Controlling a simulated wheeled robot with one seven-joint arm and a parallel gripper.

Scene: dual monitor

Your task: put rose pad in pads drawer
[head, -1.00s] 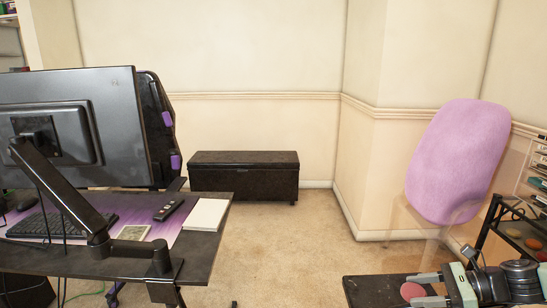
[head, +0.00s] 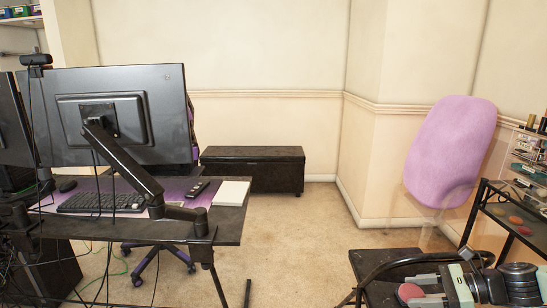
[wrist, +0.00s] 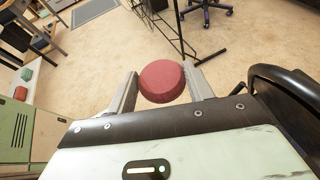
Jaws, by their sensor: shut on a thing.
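The rose pad (head: 410,292) is a small round disc held at the tips of my gripper (head: 413,291), low at the right in the head view. In the wrist view the pad (wrist: 162,82) sits between the two fingers of my gripper (wrist: 160,85), which are shut on it above the carpet. A clear organizer with small drawers (head: 529,150) stands at the right edge of the head view. I cannot tell which of its compartments is the pads drawer. Its lower part is cut off by the frame edge.
A black rack (head: 484,205) with small round pads stands at the right. A dark surface (head: 375,262) and a curved black bar lie near my arm. A desk (head: 225,225) with monitors (head: 140,115) is at left. Carpet lies open mid-view.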

